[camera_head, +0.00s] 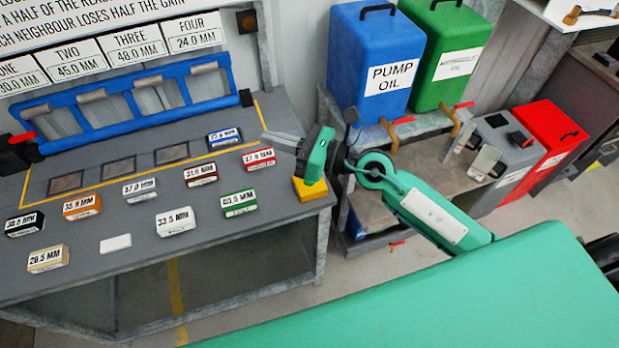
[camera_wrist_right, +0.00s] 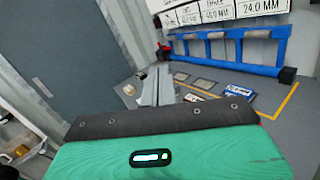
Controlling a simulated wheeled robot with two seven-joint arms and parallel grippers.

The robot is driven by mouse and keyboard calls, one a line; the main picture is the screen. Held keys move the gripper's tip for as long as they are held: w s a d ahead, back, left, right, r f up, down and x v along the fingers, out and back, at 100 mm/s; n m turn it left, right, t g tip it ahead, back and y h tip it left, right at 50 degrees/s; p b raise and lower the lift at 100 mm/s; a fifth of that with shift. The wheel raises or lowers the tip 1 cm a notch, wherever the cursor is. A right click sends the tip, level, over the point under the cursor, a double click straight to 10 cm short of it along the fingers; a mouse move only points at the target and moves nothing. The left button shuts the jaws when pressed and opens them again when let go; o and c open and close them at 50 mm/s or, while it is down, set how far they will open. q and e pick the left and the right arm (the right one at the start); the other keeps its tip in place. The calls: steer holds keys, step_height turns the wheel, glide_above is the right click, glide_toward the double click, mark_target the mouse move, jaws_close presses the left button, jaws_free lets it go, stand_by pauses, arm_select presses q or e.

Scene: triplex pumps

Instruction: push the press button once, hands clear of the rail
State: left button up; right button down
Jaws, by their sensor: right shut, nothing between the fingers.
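The press button's yellow box (camera_head: 309,190) sits at the right front corner of the grey bench. My right gripper's green body covers part of its top, so the button itself is hidden. My right gripper (camera_head: 268,137) is shut and empty, its grey fingers pointing left over the bench's right edge. Whether it touches the yellow box cannot be told. In the right wrist view the fingers (camera_wrist_right: 158,82) lie together. The blue rail (camera_head: 150,101) with several grey flaps stands at the back of the bench, apart from the fingers; it also shows in the right wrist view (camera_wrist_right: 240,68). My left gripper is out of view.
Several labelled blocks, such as the red one (camera_head: 259,158) and green one (camera_head: 239,203), lie on the bench. A blue pump oil tank (camera_head: 377,50) and a green tank (camera_head: 440,55) with taps stand right of it. A red bin (camera_head: 545,148) stands farther right.

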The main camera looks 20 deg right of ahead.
steer(key=w+d+f+n+g+h, duration=0.3)
steer(key=w+d+f+n+h, duration=0.2)
steer(key=d+f+n+h, duration=0.3)
step_height(320, 180, down, 4)
steer(key=shift+w+d+r+n+g+h, duration=0.1)
steer(key=shift+w+d+n+g+h, duration=0.2)
steer(key=shift+d+h, duration=0.5)
steer(key=shift+s, duration=0.1)
step_height(320, 180, down, 8)
steer(key=b, duration=0.3)
steer(key=shift+r+b, duration=0.2)
steer(key=shift+b, duration=0.1)
steer(key=shift+f+b, duration=0.6)
steer(key=shift+f, duration=0.05)
stand_by(0.5)
steer(key=shift+f+b, duration=0.4)
steer(key=shift+b, duration=0.2)
